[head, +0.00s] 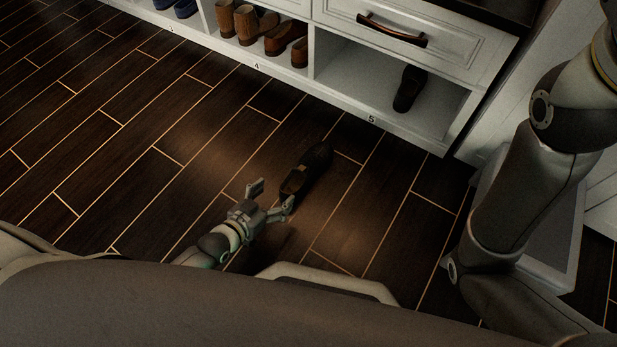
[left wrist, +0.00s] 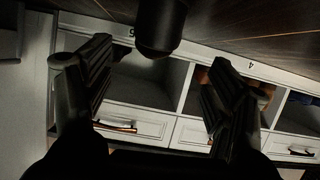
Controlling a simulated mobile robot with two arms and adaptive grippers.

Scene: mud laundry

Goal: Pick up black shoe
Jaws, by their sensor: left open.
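A black shoe (head: 306,172) lies on the dark wood floor in front of the cabinet, its opening toward me. My left gripper (head: 271,199) is open just short of the shoe's near end, with one finger close beside it; I cannot tell whether they touch. In the left wrist view, the two fingers of my left gripper (left wrist: 158,90) are spread wide, and the dark rounded end of a shoe (left wrist: 160,30) shows beyond them at the top. Another black shoe (head: 409,88) stands in the cubby marked 5. My right gripper is not in view.
A white cabinet (head: 440,133) with cubbies runs along the back. Brown shoes (head: 256,24) fill cubby 4, and blue shoes (head: 185,8) show farther left. A drawer handle (head: 391,31) juts out above cubby 5. The floor to the left is clear.

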